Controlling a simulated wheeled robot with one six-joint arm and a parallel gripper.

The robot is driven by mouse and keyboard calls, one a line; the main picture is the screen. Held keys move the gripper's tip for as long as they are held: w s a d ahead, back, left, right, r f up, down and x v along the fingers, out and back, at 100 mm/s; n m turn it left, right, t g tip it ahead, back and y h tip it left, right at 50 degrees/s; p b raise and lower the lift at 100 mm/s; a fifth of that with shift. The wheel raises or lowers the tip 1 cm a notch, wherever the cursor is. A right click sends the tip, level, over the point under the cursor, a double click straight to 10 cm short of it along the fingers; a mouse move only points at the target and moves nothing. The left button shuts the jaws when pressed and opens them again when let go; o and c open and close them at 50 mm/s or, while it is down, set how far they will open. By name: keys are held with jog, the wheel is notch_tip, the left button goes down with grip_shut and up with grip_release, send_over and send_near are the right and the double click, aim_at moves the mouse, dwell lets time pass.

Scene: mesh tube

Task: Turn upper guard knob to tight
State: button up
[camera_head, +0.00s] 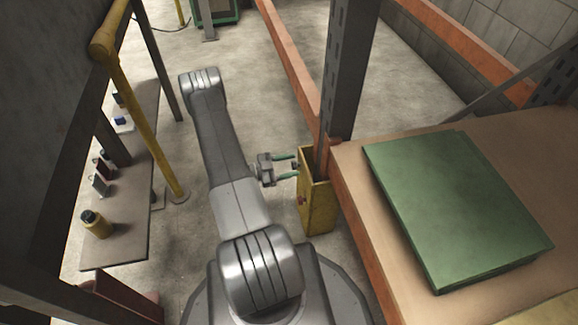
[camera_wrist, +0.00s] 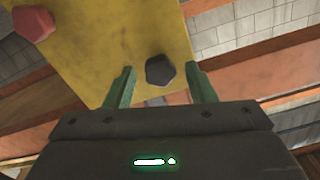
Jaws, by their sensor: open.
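A yellow guard (camera_head: 319,205) stands upright at the foot of the rack post in the head view. Its face fills the upper middle of the wrist view (camera_wrist: 105,40). A dark faceted knob (camera_wrist: 160,70) on it appears between my gripper's fingertips in the wrist view, with a gap on each side. A red knob (camera_wrist: 34,23) is at the upper left there; in the head view this red knob (camera_head: 302,200) sits lower on the guard than my gripper (camera_head: 297,166). My gripper is open, its green fingers pointing at the guard. The dark knob is hidden in the head view.
An orange and grey rack (camera_head: 350,70) rises beside the guard. A bench (camera_head: 135,215) with small items and a yellow pole (camera_head: 145,120) are at left. The floor between is clear.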

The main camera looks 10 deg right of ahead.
jog(key=shift+c, duration=0.2)
jog(key=c, duration=0.9)
jog(key=shift+c, duration=0.2)
jog(key=shift+m, duration=0.3)
